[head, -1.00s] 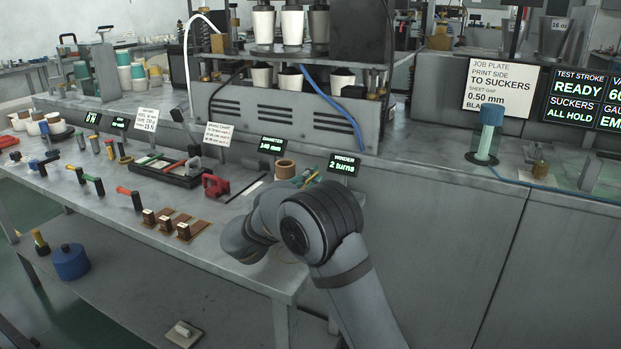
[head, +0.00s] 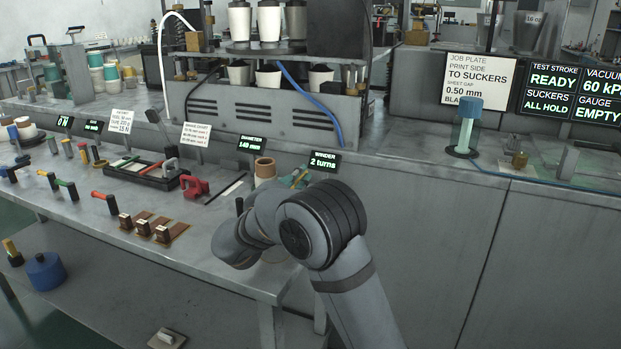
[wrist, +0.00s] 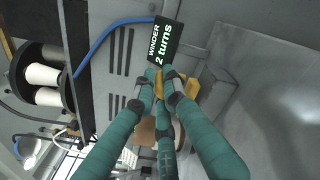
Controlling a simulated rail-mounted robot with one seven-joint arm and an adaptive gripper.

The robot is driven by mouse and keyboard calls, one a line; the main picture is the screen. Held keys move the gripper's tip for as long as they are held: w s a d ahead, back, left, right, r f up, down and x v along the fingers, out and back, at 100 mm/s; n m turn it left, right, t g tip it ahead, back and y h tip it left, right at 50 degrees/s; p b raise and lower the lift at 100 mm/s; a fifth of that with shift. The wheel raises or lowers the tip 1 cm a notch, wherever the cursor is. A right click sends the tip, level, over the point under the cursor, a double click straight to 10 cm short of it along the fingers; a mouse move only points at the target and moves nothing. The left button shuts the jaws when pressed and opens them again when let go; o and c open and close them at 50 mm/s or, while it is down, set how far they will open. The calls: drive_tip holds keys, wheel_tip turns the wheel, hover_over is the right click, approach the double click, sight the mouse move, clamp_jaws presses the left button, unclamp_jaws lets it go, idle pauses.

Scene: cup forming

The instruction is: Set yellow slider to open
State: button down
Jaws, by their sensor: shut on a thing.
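A yellow piece (wrist: 193,88), which looks like the yellow slider, lies at my gripper's fingertips, under the winder sign in the wrist view. My gripper (wrist: 163,82) has teal fingers, closed in around this piece; the fingers hide part of it. In the head view my gripper (head: 300,177) shows only as a bit of teal and yellow behind my arm, at the bench's back edge. The slider's open or shut position cannot be read from these frames.
The winder sign (head: 325,161) reads "2 turns" just behind my gripper. A brown roll (head: 265,171) stands to the left. A red clamp-like tool (head: 194,187) and several wooden blocks sit farther left on the bench. A grey machine wall is behind.

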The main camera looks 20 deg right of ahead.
drive_tip(key=shift+s+d+f, duration=0.1)
drive_tip(key=shift+s+d, duration=0.05)
drive_tip(key=shift+d, duration=0.1)
drive_tip(key=c, duration=1.8)
unclamp_jaws()
drive_tip(key=shift+c, duration=0.2)
drive_tip(key=shift+a, duration=0.1)
drive_tip(key=shift+s+a, duration=0.1)
drive_tip(key=shift+a, duration=0.1)
drive_tip(key=v, duration=1.1)
drive_tip(key=shift+s+a, duration=0.15)
drive_tip(key=shift+s, duration=0.1)
